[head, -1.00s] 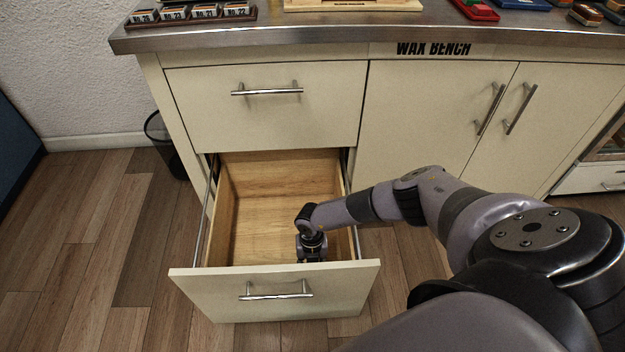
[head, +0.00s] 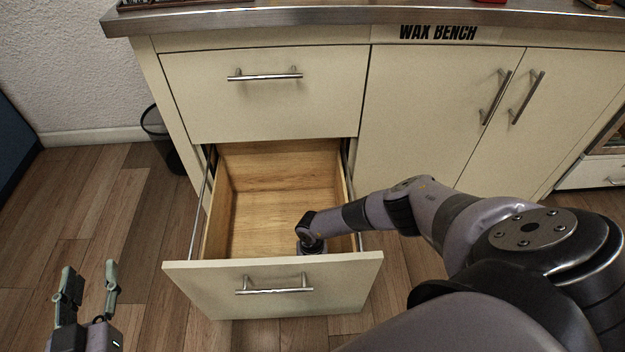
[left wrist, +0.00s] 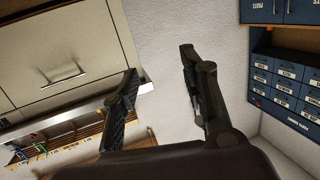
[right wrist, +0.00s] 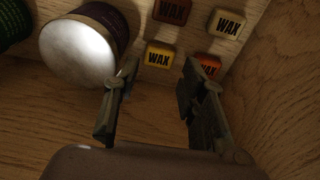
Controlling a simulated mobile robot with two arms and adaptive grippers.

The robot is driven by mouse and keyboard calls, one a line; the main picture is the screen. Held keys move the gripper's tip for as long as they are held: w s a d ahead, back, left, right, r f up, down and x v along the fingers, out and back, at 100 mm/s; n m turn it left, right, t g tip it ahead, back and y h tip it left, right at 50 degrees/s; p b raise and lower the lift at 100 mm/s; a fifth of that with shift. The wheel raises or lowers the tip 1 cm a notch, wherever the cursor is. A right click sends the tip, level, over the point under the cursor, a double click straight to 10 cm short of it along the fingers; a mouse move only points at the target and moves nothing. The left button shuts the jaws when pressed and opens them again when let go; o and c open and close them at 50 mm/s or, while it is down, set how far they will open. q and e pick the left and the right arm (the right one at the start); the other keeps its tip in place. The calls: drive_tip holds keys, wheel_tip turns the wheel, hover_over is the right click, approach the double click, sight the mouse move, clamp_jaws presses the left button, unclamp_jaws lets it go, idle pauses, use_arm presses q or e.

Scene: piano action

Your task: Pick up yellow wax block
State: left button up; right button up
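The yellow wax block (right wrist: 158,56) lies inside the wooden drawer in the right wrist view, with its "WAX" label facing the camera. My right gripper (right wrist: 160,78) is open and empty, with the block showing between and beyond its fingertips. In the head view my right arm reaches into the open drawer (head: 272,275), and the drawer front hides the fingers and the block. My left gripper (head: 89,282) is open and empty over the floor left of the drawer; its spread fingers also show in the left wrist view (left wrist: 160,72).
Near the yellow block are a dark red block (right wrist: 172,11), a cream block (right wrist: 228,23) and an orange-red block (right wrist: 208,66). A drawer wall (right wrist: 285,80) is close on the right.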

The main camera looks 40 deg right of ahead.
drive_tip(key=f, duration=0.1)
drive_tip(key=f+b, duration=0.2)
drive_tip(key=shift+s+a, duration=0.25)
drive_tip(key=shift+s, duration=0.1)
wheel_tip(320, 180, down, 2)
drive_tip(key=shift+s+f+b, duration=0.1)
drive_tip(key=shift+s+b, duration=0.05)
drive_tip(key=shift+b, duration=0.65)
use_arm(q)
drive_tip(key=s+r+t+h, duration=0.1)
drive_tip(key=s+r+t, duration=0.1)
drive_tip(key=r+t, duration=0.3)
drive_tip(key=s+r+t+h, duration=0.2)
drive_tip(key=r+t, duration=0.2)
drive_tip(key=r, duration=0.6)
drive_tip(key=shift+s+d+t+h, duration=0.3)
drive_tip(key=shift+s+d+t, duration=0.1)
drive_tip(key=shift+d, duration=0.05)
use_arm(e)
drive_tip(key=c, duration=0.5)
use_arm(q)
drive_tip(key=shift+w, duration=0.1)
